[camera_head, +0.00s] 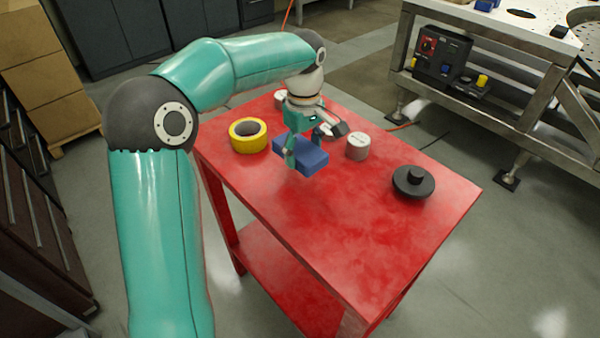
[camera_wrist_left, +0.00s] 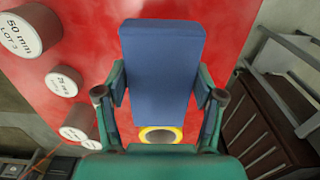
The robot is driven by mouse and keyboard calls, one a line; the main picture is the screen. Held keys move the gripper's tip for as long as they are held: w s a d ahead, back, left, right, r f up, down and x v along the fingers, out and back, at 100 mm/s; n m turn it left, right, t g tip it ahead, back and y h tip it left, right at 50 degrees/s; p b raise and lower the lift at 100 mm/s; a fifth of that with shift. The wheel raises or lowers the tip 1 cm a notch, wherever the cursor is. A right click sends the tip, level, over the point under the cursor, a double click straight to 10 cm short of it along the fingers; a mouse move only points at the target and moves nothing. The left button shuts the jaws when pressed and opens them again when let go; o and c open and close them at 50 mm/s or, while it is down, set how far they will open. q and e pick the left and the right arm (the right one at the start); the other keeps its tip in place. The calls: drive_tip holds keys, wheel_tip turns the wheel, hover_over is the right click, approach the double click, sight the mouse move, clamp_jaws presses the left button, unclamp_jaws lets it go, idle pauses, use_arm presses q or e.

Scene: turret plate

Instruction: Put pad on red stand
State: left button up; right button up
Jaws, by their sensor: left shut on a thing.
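The pad (camera_head: 308,158) is a blue block. My left gripper (camera_head: 303,143) is shut on it and holds it over the red stand (camera_head: 330,225), a red table with a lower shelf. In the left wrist view the pad (camera_wrist_left: 162,75) lies between the two fingers of the left gripper (camera_wrist_left: 160,92), with one finger against each long side. The red stand top (camera_wrist_left: 90,45) shows behind it. I cannot tell how large the gap is between the pad and the top. My right gripper is not in view.
On the stand are a yellow ring (camera_head: 238,144), a grey labelled cylinder (camera_head: 358,149), other similar cylinders near the gripper, and a black knobbed disc (camera_head: 414,185). The front middle of the top is clear. A metal-framed bench (camera_head: 490,25) stands at the right.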

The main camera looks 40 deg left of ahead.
sight(303, 182)
use_arm(q)
drive_tip(key=shift+f, duration=3.6)
drive_tip(key=o, duration=1.2)
drive_tip(key=shift+f, duration=0.1)
wheel_tip(303, 182, up, 12)
drive_tip(key=shift+r+p, duration=0.15)
drive_tip(key=shift+p, duration=0.2)
